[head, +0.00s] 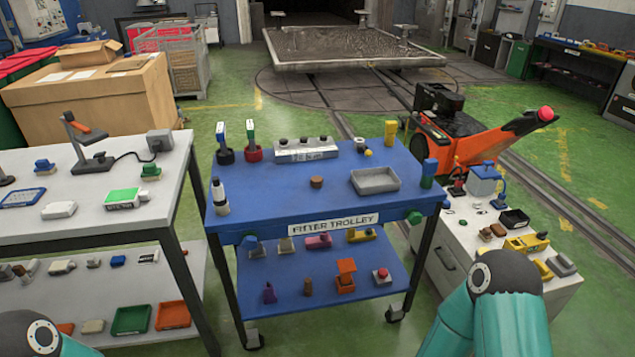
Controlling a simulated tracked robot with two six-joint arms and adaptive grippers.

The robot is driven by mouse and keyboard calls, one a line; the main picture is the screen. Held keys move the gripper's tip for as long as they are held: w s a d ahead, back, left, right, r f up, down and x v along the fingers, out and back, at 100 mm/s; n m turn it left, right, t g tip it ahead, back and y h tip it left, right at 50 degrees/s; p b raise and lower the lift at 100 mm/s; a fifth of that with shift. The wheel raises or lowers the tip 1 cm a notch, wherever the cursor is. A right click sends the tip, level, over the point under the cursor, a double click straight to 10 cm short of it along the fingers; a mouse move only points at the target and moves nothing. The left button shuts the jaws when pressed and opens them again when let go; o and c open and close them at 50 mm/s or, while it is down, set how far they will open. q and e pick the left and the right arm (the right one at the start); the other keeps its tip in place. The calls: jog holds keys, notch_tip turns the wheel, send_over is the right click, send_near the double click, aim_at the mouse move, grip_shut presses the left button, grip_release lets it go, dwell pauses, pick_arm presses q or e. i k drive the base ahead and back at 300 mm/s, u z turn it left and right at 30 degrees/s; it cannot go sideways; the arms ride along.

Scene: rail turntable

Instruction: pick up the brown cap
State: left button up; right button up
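A small round brown cap (316,182) sits on the blue top of the fitter trolley (285,205), near its middle. Clear blue surface lies around it. Neither gripper shows. Only teal and dark links of my arms are visible at the bottom left and bottom right corners, well short of the cap.
Left of the cap stands a white bottle (219,197); right is a grey tray (375,181). Behind are a white block with dark knobs (305,149) and two upright holders. A white bench (105,200) stands left, a cluttered cabinet (470,225) right.

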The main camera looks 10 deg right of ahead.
aim_at(316, 181)
jog(key=u, duration=0.05)
jog(key=i, duration=1)
jog(key=z, duration=0.05)
